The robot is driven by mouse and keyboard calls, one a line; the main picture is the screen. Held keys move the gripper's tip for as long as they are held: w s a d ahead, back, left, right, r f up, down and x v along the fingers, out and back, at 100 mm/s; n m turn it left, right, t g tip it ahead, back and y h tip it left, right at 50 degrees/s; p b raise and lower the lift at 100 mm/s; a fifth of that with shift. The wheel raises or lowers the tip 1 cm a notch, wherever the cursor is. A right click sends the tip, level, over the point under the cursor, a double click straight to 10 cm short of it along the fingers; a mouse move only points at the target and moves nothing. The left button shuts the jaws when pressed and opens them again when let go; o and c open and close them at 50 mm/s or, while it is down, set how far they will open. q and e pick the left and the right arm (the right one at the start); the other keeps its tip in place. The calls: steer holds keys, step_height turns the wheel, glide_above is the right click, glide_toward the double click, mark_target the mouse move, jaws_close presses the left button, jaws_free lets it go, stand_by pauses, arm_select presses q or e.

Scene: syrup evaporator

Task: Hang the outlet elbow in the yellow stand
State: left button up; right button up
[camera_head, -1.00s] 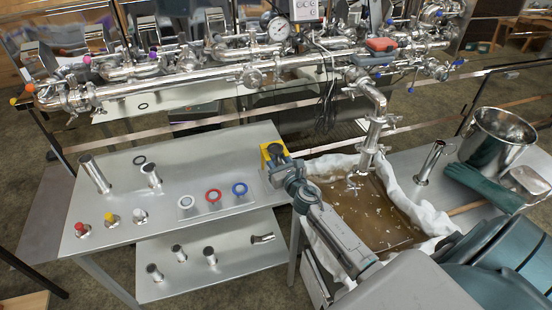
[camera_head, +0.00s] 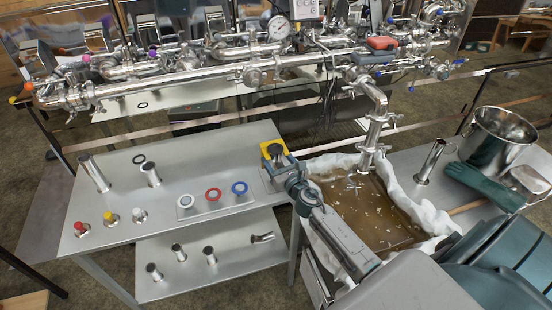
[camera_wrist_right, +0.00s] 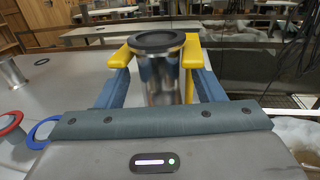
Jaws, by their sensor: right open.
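The yellow stand (camera_head: 292,158) is at the back right corner of the left table. A steel pipe piece with a black ring on top (camera_head: 275,150), apparently the outlet elbow, sits upright in it. In the right wrist view the elbow's steel body (camera_wrist_right: 160,82) is between the two arms of the yellow stand (camera_wrist_right: 191,52), its wide rim level with them. Its lower part is hidden behind my gripper. My right gripper (camera_head: 279,169) is open, with one finger on each side of the elbow and gaps visible. My left gripper is out of view.
The left table (camera_head: 225,150) holds a white, a red and a blue ring, steel tubes and several small capped fittings. A basin of brown liquid (camera_head: 365,210) lined with white cloth is right of the stand. Steel piping (camera_head: 180,85) runs behind.

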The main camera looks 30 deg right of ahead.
steer(key=s+b, duration=0.1)
steer(key=s, duration=0.8)
steer(key=shift+s+a+b, duration=0.3)
steer(key=shift+s+a, duration=0.1)
steer(key=shift+f, duration=0.1)
